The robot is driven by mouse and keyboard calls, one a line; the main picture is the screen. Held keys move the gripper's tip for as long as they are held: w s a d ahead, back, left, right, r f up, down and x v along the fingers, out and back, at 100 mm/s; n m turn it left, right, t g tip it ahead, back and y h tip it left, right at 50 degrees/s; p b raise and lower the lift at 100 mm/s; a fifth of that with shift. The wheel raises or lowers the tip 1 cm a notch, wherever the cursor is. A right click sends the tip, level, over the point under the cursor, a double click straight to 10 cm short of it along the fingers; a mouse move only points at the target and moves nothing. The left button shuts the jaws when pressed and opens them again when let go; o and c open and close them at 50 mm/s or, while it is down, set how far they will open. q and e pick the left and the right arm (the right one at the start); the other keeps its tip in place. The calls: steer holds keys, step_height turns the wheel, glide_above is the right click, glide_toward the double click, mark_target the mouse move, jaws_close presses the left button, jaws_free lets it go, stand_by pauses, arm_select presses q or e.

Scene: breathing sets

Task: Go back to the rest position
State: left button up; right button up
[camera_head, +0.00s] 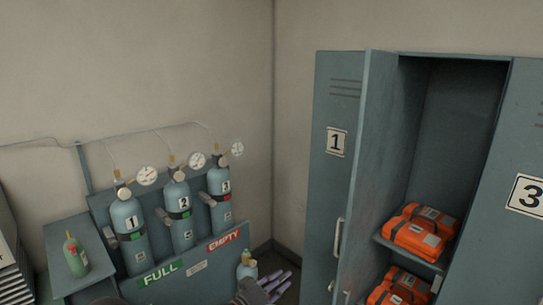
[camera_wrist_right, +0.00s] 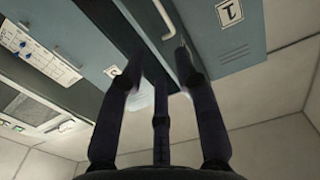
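My right gripper (camera_head: 268,287) is at the bottom centre of the head view, in front of the floor between the cylinder rack and the lockers. The right wrist view shows its dark fingers (camera_wrist_right: 158,75) spread, with nothing between them. A small green-grey cylinder (camera_head: 246,267) with a yellow top appears just behind the gripper in the head view; its lower part is hidden. I cannot tell what it stands on. My left gripper is not in view.
A rack (camera_head: 205,262) holds three upright numbered cylinders (camera_head: 127,232) with gauges. A small green cylinder (camera_head: 75,256) stands on the left cabinet. At right, an open locker door (camera_head: 367,170) juts out; orange cases (camera_head: 418,232) sit on shelves inside.

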steer(key=w+d+f+n+t+y+b, duration=0.1)
steer(key=w+d+f+n+y, duration=0.15)
steer(key=f, duration=0.55)
steer(key=w+d+f+n+t+y+b, duration=0.1)
steer(key=w+d+f+n+y, duration=0.2)
steer(key=f, duration=0.4)
steer(key=s+d+f+g+y+b, duration=0.1)
steer(key=s+f+g+y, duration=0.15)
steer(key=f, duration=0.45)
steer(key=s+d+f+g+y, duration=0.1)
steer(key=s+f+y, duration=0.2)
steer(key=f, duration=0.5)
steer(key=s+d+f+n+g+y+b, duration=0.1)
steer(key=s+f+n+g+y, duration=0.2)
steer(key=s+f, duration=0.8)
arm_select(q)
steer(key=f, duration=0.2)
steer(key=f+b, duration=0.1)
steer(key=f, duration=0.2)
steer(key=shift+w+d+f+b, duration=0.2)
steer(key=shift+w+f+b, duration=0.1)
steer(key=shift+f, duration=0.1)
arm_select(e)
steer(key=s+f+m+g+y, duration=0.1)
steer(key=s+f+g+y, duration=0.2)
steer(key=s, duration=1.7)
steer(key=g, duration=0.4)
steer(key=shift+a+f, duration=0.2)
steer(key=shift+a, duration=0.05)
steer(key=shift+m, duration=0.25)
